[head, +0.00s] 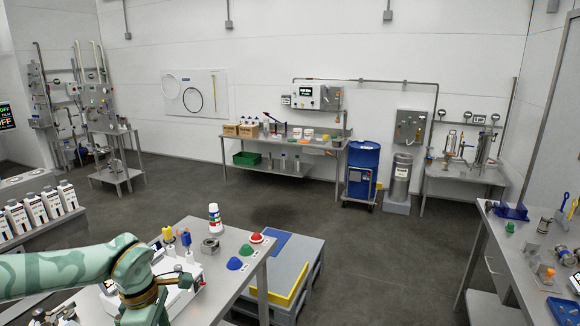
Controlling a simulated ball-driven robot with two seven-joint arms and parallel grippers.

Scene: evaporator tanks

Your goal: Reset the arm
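My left arm (75,270), pale green with darker markings and brass-coloured bands, comes in from the left over the near bench. It bends at a joint (135,265) and runs down out of the bottom edge of the picture. Its gripper does not show. My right arm and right gripper are not in view. The arm hides part of the near bench (215,297) and some of what stands on it.
Another bench (500,262) is at right. Open floor (370,250) lies between; a blue drum (362,168) stands behind.

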